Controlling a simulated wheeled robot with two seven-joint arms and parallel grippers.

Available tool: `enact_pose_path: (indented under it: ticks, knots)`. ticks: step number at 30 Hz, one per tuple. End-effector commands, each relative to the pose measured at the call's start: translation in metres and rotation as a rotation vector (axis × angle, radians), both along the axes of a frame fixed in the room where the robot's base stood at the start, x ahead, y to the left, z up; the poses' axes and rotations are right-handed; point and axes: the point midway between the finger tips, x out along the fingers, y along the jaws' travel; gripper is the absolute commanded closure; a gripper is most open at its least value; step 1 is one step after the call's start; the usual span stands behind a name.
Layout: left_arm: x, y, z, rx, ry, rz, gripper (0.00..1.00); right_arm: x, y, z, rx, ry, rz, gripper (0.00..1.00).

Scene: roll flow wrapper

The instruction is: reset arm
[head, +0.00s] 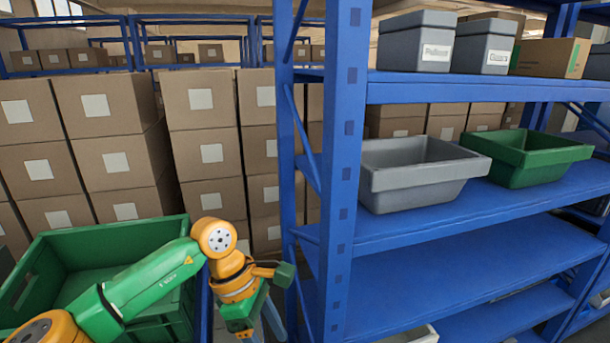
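My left arm, green and orange, comes in from the lower left and bends down in front of a green crate (36,262). My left gripper (264,328) hangs at the bottom, left of the blue shelf post. Its two grey-blue fingers point down and look apart, with nothing seen between them. The fingertips run to the bottom edge of the picture. My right arm and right gripper are not in view.
A blue shelf rack (340,180) stands close on the right. It holds a grey bin (410,178), a green bin (525,160) and, above, lidded grey boxes (415,42). Stacked cartons (110,150) fill the back left. The rack's middle shelf (470,265) is mostly clear.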

Motion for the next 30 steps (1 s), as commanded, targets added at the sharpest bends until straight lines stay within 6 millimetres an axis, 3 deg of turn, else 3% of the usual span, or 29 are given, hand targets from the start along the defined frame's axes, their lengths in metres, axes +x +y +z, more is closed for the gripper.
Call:
enact_pose_path:
  ticks: [7,10,12,14,15,17,19,21,22,26,27,30]
  knots:
    - [-0.006,-0.086,-0.011,-0.489,0.329,0.322,0.30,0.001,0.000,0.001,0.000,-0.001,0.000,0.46]
    - [0.010,-0.111,-0.011,-0.737,0.559,0.592,0.30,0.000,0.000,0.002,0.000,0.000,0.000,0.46]
    - [0.033,-0.115,-0.020,-0.920,0.772,0.866,0.30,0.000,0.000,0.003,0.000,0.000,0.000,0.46]
    - [0.059,-0.101,-0.048,-1.071,0.999,1.195,0.30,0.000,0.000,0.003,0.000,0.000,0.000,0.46]
    - [0.073,-0.082,-0.078,-1.151,1.146,1.435,0.30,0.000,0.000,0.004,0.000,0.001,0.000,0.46]
    - [0.081,-0.052,-0.125,-1.222,1.309,1.737,0.30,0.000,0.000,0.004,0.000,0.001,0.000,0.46]
    - [0.073,-0.017,-0.184,-1.262,1.460,2.071,0.30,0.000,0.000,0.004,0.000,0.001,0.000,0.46]
    - [0.050,0.016,-0.241,-1.268,1.567,2.383,0.30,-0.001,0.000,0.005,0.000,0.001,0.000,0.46]
    - [0.036,0.029,-0.264,1.190,-1.511,-2.365,0.30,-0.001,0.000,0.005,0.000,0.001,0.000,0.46]
    - [-0.049,0.078,-0.354,0.827,-1.178,-2.147,0.30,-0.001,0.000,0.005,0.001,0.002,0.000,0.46]
    - [-0.083,0.091,-0.377,0.727,-1.075,-2.075,0.30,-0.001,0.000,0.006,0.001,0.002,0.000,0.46]
    - [-0.172,0.115,-0.421,0.514,-0.834,-1.902,0.30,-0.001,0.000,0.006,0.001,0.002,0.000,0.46]
